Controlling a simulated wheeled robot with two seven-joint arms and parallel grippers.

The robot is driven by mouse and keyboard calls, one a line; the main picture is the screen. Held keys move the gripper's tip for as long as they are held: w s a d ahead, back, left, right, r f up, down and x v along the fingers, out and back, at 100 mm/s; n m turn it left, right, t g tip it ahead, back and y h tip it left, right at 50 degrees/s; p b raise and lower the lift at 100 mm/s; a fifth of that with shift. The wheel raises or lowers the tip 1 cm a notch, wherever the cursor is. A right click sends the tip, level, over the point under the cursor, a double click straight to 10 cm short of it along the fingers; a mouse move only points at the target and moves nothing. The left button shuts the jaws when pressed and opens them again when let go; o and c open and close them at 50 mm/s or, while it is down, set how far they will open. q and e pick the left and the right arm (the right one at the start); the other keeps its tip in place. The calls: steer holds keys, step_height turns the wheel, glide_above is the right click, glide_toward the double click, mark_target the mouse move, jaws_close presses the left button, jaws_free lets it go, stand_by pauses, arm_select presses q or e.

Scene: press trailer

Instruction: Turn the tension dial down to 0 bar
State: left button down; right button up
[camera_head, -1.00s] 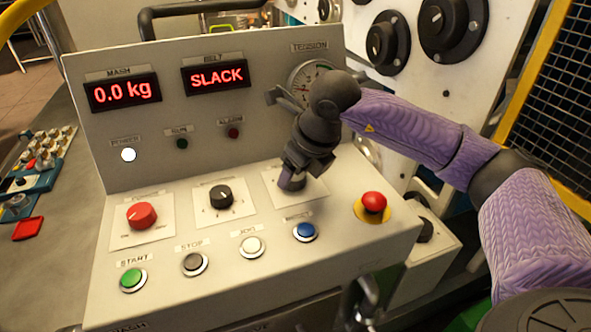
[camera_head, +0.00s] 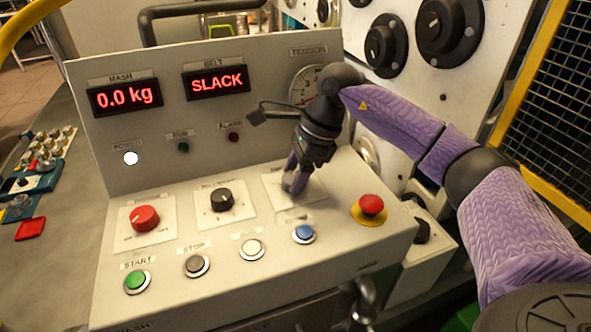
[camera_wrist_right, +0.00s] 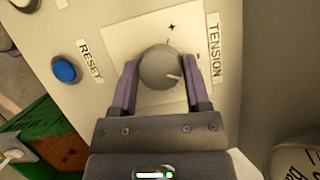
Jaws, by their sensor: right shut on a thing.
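The tension dial (camera_wrist_right: 158,67) is a round grey knob with a pale pointer mark, on a white plate labelled TENSION in the right wrist view. The pointer faces the lower right of that view. My right gripper (camera_wrist_right: 159,64) is shut on the dial, one purple finger on each side. In the head view my right gripper (camera_head: 293,181) reaches down onto the dial's plate (camera_head: 316,193) and hides most of the dial. The round tension gauge (camera_head: 302,82) stands behind my wrist, partly covered; I cannot read its needle. My left gripper is not in view.
The belt display (camera_head: 217,81) reads SLACK and the mash display (camera_head: 124,94) reads 0.0 kg. A black knob (camera_head: 221,199) sits left of the dial. The blue reset button (camera_head: 303,234) and red emergency button (camera_head: 370,206) are close to the gripper.

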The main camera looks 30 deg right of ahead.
steer(key=n+g, duration=0.1)
steer(key=n, duration=0.3)
steer(key=shift+n+g, duration=0.4)
steer(key=shift+n, duration=0.3)
steer(key=o, duration=1.3)
steer(key=shift+w, duration=0.1)
steer(key=p+v, duration=0.1)
steer(key=v, duration=0.9)
steer(key=shift+w+d, duration=0.1)
steer(key=shift+d, duration=0.05)
steer(key=shift+f, duration=0.1)
